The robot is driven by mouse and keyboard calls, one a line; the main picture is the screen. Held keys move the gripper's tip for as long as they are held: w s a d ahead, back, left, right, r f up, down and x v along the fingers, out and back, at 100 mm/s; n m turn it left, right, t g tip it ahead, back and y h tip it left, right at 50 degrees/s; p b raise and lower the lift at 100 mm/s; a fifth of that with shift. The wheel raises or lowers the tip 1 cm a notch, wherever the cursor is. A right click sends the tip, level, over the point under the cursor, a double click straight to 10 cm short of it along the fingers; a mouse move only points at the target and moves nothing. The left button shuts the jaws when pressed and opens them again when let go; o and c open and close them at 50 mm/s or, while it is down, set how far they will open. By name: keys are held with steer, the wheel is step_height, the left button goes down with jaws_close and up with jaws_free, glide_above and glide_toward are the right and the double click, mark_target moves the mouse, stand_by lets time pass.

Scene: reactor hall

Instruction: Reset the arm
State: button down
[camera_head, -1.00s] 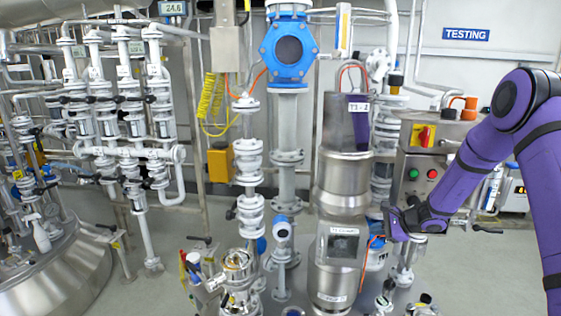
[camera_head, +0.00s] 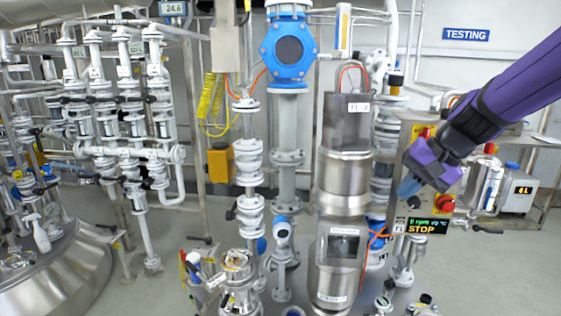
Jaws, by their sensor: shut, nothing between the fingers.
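My purple arm (camera_head: 490,105) reaches in from the upper right edge, slanting down and to the left.
A small display reading STOP (camera_head: 420,226) sits just below my gripper, with a red knob (camera_head: 445,203) beside it. A blue-flanged sight glass (camera_head: 289,48) and pipework stand to the left. A bench (camera_head: 535,140) is at the right.

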steer(key=s+d+r+n+t+h, duration=0.1)
steer(key=s+d+r+n+h, duration=0.1)
steer(key=s, duration=0.8)
steer(key=s+d+r+n+t+h, duration=0.1)
steer(key=s+d+r+n+h, duration=0.2)
steer(key=s, duration=0.8)
steer(key=shift+s, duration=0.1)
